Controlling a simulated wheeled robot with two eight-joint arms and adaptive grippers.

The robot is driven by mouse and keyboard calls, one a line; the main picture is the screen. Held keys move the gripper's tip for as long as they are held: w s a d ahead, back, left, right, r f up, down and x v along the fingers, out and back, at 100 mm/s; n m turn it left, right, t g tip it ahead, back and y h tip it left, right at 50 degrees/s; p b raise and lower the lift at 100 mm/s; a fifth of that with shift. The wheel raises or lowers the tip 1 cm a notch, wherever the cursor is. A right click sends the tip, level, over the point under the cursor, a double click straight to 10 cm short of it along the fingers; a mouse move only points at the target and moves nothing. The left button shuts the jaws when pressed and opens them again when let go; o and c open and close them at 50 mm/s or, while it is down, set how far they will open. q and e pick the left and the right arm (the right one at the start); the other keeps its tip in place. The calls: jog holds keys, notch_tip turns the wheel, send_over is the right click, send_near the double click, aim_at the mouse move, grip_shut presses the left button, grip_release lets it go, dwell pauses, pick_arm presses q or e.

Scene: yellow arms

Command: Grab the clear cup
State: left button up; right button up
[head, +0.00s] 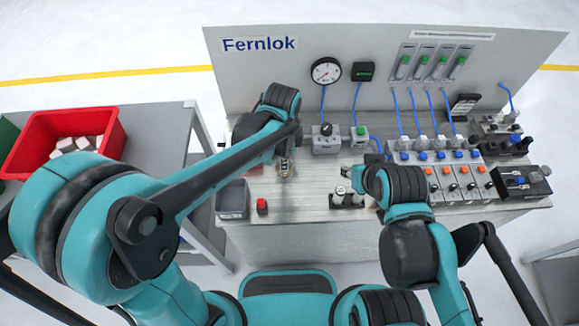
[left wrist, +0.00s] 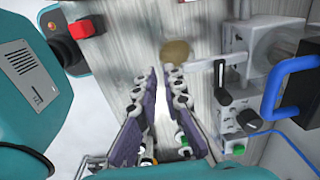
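In the head view my left gripper (head: 285,165) points down over the left part of the bench, mostly covered by its own arm. In the left wrist view its two purple fingers (left wrist: 157,70) have tips close together with a narrow gap. I see no solid thing between them. A small brownish round thing (left wrist: 177,52) lies just beyond the tips, apart from them in the picture. I cannot tell if it is the clear cup, and no other clear cup shows plainly. My right gripper (head: 350,180) is over the bench middle; its fingers are too small to read.
The bench (head: 300,215) has a back panel marked Fernlok (head: 400,45) with a gauge (head: 326,70) and blue tubes. A regulator (head: 326,145) stands right of my left gripper. A grey bin (head: 233,200) and red button (head: 262,206) are at front left. A red crate (head: 25,150) is far left.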

aim_at(284, 174)
pick_arm(q)
notch_tip(284, 174, down, 8)
jog(key=b, duration=0.2)
jog(key=shift+w+r+b, duration=0.1)
jog(key=shift+r+b, duration=0.05)
jog(key=shift+b, duration=0.2)
grip_shut()
jog(key=shift+r, duration=0.15)
